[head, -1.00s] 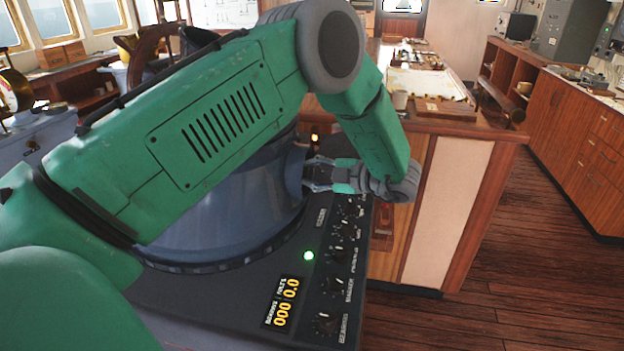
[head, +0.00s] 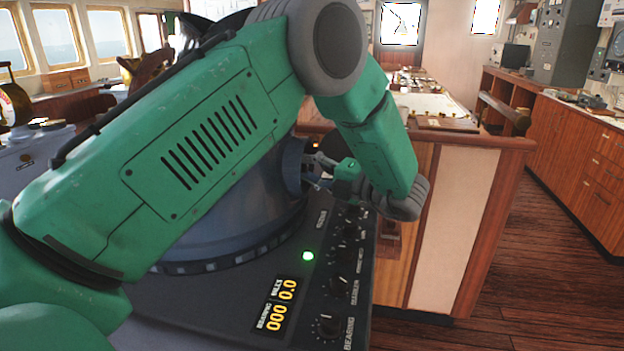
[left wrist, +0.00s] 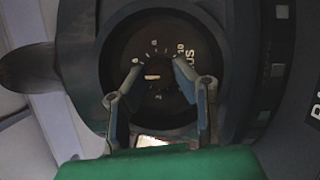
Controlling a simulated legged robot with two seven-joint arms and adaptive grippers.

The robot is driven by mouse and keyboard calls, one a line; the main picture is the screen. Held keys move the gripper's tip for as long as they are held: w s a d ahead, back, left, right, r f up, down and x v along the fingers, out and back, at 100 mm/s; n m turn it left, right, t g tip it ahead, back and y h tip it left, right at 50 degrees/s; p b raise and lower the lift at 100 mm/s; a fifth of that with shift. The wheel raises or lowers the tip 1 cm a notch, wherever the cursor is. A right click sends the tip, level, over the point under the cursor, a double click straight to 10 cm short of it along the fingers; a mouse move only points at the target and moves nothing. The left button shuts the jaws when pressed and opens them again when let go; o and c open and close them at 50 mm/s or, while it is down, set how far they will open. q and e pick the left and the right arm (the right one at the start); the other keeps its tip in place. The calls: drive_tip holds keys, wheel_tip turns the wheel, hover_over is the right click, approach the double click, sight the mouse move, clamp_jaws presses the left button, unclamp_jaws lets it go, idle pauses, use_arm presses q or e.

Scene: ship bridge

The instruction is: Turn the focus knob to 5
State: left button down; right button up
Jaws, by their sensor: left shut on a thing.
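The focus knob (left wrist: 158,88) shows in the left wrist view as a dark round knob on a dark dial face. White figures and the letters "US" are around it, partly hidden by my fingers. A pale pointer mark on the knob points roughly left. My left gripper (left wrist: 160,76) is shut on the knob, one finger on each side. In the head view my left gripper (head: 318,172) is at the right side of the large blue-grey round housing (head: 235,225), and the knob is not clear there. My right gripper is not in view.
A dark console panel (head: 225,300) holds several small knobs (head: 338,286), a lit green lamp (head: 308,256) and a display (head: 277,305) reading 000 and 0.0. A wooden cabinet (head: 458,220) stands just to the right. Open wooden floor (head: 510,280) lies beyond it.

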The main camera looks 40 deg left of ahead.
use_arm(q)
drive_tip(key=shift+s+f, duration=0.1)
drive_tip(key=shift+f, duration=0.1)
idle(0.3)
drive_tip(key=c, duration=1.5)
unclamp_jaws()
drive_tip(key=shift+c, duration=0.2)
drive_tip(key=shift+o, duration=1.2)
drive_tip(key=shift+a, duration=0.2)
drive_tip(key=d, duration=0.4)
drive_tip(key=w+d, duration=0.1)
drive_tip(key=d, duration=0.3)
drive_tip(key=w+d, duration=0.1)
drive_tip(key=d, duration=0.3)
drive_tip(key=shift+f, duration=0.15)
drive_tip(key=shift+a, duration=0.1)
